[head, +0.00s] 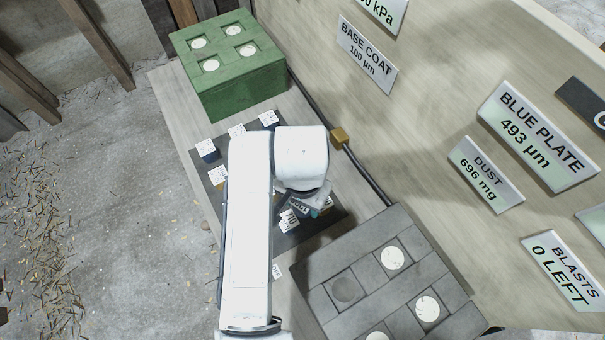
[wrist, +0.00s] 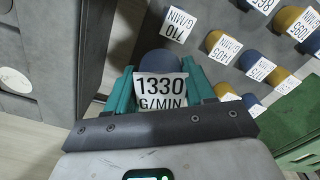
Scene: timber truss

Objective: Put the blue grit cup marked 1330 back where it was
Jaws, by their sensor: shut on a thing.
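The blue grit cup marked 1330 (wrist: 160,62) is between the teal fingers of my gripper (wrist: 161,92) in the wrist view, its white label facing the camera. My gripper is shut on it. In the head view my gripper (head: 312,207) is over the near right part of the dark mat (head: 322,222), and my arm hides much of the mat. The cup is mostly hidden there. I cannot tell how high it is above the mat. Other blue and yellow labelled cups stand on the mat, among them one marked 710 (wrist: 178,24) and one marked 545 (wrist: 260,68).
A grey block (head: 310,275) with white discs and one empty-looking round recess stands at the near right. A green block (head: 245,88) with white discs stands at the far end. A cable with a yellow box (head: 339,137) runs along the sign panel (head: 430,110).

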